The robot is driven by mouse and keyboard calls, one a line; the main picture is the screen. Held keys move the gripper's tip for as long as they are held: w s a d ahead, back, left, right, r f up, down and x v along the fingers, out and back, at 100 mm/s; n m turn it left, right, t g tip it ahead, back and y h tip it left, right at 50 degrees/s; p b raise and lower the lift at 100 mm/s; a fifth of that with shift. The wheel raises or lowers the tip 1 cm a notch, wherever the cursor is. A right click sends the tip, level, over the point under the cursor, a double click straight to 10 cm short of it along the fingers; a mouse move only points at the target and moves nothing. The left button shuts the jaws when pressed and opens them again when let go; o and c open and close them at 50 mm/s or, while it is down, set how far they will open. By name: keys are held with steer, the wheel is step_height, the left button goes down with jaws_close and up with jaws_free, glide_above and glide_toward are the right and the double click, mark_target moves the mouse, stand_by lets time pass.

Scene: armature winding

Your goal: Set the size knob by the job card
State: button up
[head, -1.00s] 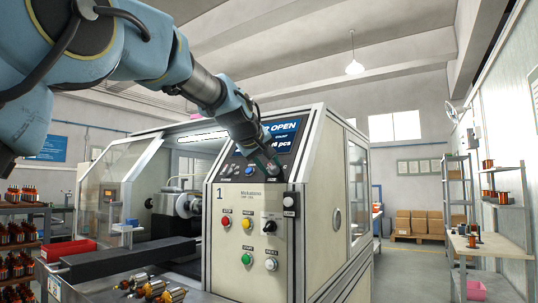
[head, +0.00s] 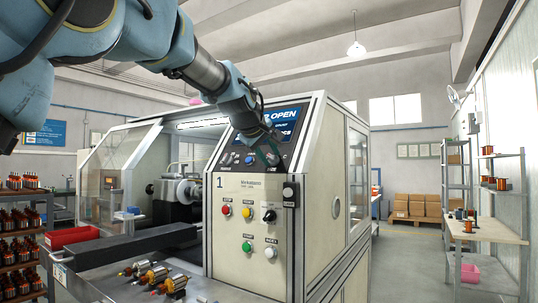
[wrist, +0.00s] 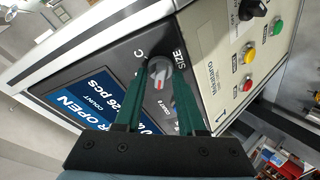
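The size knob (wrist: 160,72) is grey with a red pointer mark. It sits on the dark upper panel beside the word SIZE in the wrist view. A letter C shows on its other side; any further position marks are hidden or too small to read. My gripper (wrist: 160,62) has its two green fingers on either side of the knob, with narrow gaps seeming to show, so it looks open around it. I cannot make out a job card.
The winding machine's cabinet (head: 240,240) has a lit screen (head: 285,118) above the knob. Below are red (head: 226,210), yellow (head: 247,211) and green (head: 246,246) buttons and a black selector (head: 268,215). Several armatures (head: 155,276) lie at the front left.

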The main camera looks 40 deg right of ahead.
steer(key=shift+o, duration=0.3)
steer(key=b+v, duration=0.3)
steer(key=v, duration=0.7)
steer(key=shift+s+a, duration=0.15)
steer(key=shift+a, duration=0.15)
steer(key=shift+r, duration=0.15)
